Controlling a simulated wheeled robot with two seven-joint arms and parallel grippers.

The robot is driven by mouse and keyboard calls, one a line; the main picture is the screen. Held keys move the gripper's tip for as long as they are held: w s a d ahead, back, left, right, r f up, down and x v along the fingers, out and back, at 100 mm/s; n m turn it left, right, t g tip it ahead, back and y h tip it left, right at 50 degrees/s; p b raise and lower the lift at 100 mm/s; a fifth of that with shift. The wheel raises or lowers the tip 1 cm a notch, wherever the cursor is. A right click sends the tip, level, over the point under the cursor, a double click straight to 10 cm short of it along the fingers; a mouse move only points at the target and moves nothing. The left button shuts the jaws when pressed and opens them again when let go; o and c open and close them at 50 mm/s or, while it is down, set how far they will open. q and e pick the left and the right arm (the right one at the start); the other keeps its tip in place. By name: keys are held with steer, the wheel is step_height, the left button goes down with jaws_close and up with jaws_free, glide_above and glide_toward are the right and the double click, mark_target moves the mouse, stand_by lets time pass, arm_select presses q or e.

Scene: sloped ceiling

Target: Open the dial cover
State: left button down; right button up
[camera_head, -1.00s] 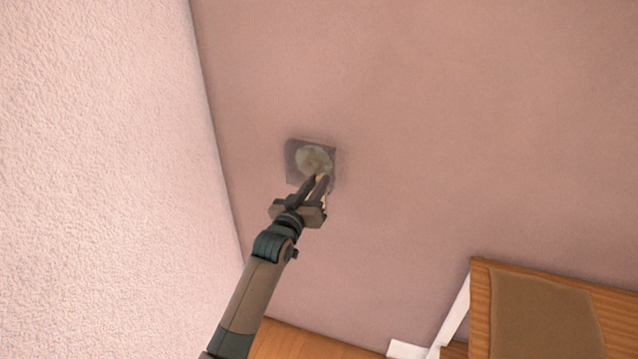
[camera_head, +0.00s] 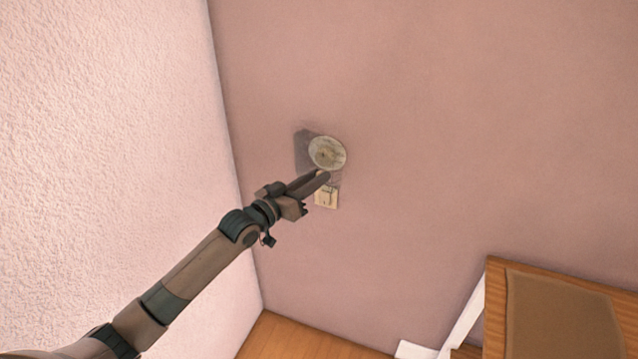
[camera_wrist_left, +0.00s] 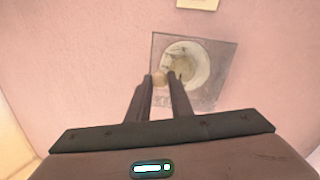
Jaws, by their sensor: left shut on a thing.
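The dial (camera_head: 327,153) is a pale round disc with a darker centre on the pink wall in the head view. A dark, greyish square patch, which looks like the see-through dial cover (camera_head: 303,147), shows behind and left of it. In the left wrist view the dial (camera_wrist_left: 205,62) sits within the square outline of the cover (camera_wrist_left: 226,58). My left gripper (camera_head: 323,176) is at the dial's lower edge. In the wrist view its fingers (camera_wrist_left: 160,78) are close together on a small tan piece, seemingly part of the cover. How far the cover stands open is unclear.
A cream wall switch (camera_head: 326,197) is just below the dial; it also shows at the top of the wrist view (camera_wrist_left: 197,3). A textured wall (camera_head: 110,120) rises close on the left. A wooden piece of furniture (camera_head: 495,300) stands lower right.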

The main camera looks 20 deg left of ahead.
arm_select(q)
steer(key=shift+s+a+r+m+h+b, duration=0.2)
steer(key=shift+a+r+m+h+b, duration=0.1)
steer(key=shift+a+h+b, duration=0.15)
arm_select(e)
steer(key=shift+w+f, duration=0.15)
steer(key=shift+f, duration=0.55)
steer(key=shift+a, duration=0.1)
arm_select(q)
steer(key=c, duration=1.6)
jaws_free()
steer(key=shift+f, duration=0.1)
steer(key=shift+s+f, duration=0.15)
arm_select(e)
steer(key=shift+a, duration=0.1)
